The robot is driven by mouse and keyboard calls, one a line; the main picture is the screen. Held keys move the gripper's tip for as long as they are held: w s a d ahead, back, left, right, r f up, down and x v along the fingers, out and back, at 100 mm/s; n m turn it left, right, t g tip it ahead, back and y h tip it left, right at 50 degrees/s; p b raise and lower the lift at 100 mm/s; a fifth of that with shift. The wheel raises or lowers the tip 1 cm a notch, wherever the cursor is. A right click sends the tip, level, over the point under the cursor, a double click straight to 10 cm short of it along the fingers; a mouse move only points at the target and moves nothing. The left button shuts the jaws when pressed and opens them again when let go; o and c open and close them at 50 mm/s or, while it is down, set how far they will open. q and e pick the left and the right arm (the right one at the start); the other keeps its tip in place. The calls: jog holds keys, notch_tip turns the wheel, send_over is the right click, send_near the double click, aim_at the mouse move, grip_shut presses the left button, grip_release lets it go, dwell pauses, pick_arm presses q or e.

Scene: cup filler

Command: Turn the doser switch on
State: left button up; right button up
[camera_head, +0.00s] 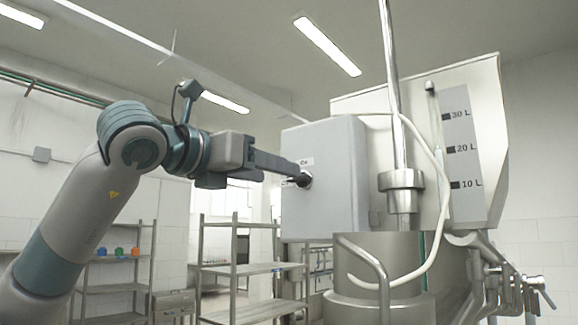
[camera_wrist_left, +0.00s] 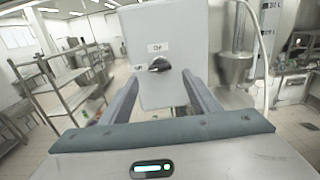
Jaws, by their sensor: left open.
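The doser switch is a dark rotary knob (camera_head: 300,179) on the face of a grey control box (camera_head: 342,195). In the left wrist view the knob (camera_wrist_left: 159,65) sits under a small white label on the box (camera_wrist_left: 178,88). My left gripper (camera_head: 292,170) comes in from the left with its fingertips close to the knob in the head view. In the left wrist view its two fingers (camera_wrist_left: 161,84) are apart, one to each side of the knob, with nothing held between them. I cannot tell whether a finger touches the knob. My right gripper is not in view.
A metal hopper (camera_head: 470,140) with litre marks and a vertical steel pipe (camera_head: 391,90) stand right of the box. A white hose (camera_head: 440,190) loops beside them. Metal shelves (camera_head: 240,270) stand behind at the left. The air left of the box, around my arm, is clear.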

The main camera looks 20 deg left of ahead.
aim_at(298, 179)
pick_arm(q)
jog(key=p+x, duration=0.2)
jog(key=x, duration=0.4)
jog(key=shift+w, duration=0.1)
jog(key=shift+c, duration=0.3)
jog(key=c, duration=1)
